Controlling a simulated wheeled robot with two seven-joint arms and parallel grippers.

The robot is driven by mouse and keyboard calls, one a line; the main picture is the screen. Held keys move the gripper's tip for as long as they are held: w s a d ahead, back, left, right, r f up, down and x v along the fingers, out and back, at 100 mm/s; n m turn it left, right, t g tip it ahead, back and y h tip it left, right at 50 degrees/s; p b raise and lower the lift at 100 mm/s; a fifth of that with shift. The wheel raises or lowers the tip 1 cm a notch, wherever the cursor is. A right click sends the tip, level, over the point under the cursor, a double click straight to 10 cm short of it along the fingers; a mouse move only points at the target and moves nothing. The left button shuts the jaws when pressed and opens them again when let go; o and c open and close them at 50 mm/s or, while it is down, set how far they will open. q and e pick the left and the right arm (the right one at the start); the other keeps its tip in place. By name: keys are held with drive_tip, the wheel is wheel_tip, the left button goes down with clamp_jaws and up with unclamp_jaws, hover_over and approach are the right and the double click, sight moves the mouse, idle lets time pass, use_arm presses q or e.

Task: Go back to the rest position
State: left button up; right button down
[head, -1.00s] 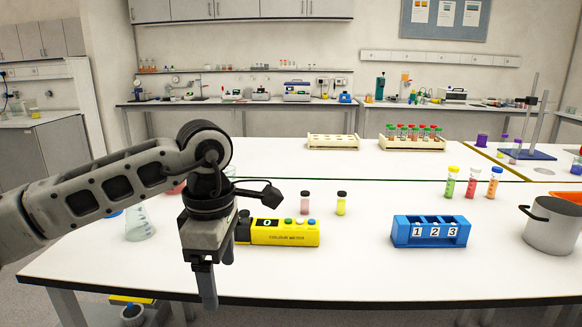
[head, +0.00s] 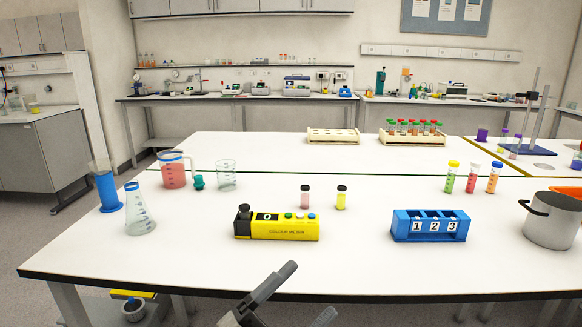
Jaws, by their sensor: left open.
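My left gripper (head: 297,296) shows at the bottom edge of the head view, in front of the table's front edge. Its two fingers are apart with nothing between them, and most of it is cut off by the frame. My right gripper is not in view. The yellow colour meter (head: 277,226), with a 0 on its display, stands on the white table behind the left gripper, and the two are apart. Two small black-capped vials, one pinkish (head: 305,198) and one yellow (head: 341,198), stand upright behind the meter. The blue rack (head: 430,226) labelled 1, 2, 3 stands to the right.
Three capped tubes, green (head: 450,178), red (head: 471,179) and orange (head: 494,179), stand behind the rack. A metal pot (head: 551,225) is at the right. A flask (head: 140,213), blue cylinder (head: 107,188), red jug (head: 173,172) and beaker (head: 226,176) stand at the left. The table front is clear.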

use_arm(q)
drive_tip(key=s+a+f+n+t+y, duration=0.1)
drive_tip(key=a+f+n+y, duration=0.45)
drive_tip(key=f+n, duration=0.3)
drive_tip(key=s+a+f+n+y, duration=0.2)
drive_tip(key=a+f+n+y, duration=0.3)
drive_tip(key=f+n+y, duration=0.3)
drive_tip(key=s+a+f+n+g+y, duration=0.1)
drive_tip(key=s+a+f+n+g, duration=0.2)
drive_tip(key=s+f, duration=0.6)
wheel_tip(320, 180, down, 2)
drive_tip(key=a+g, duration=0.2)
drive_tip(key=shift+s+a+n+y, duration=0.3)
drive_tip(key=shift+s+n+y, duration=0.05)
drive_tip(key=shift+s, duration=0.05)
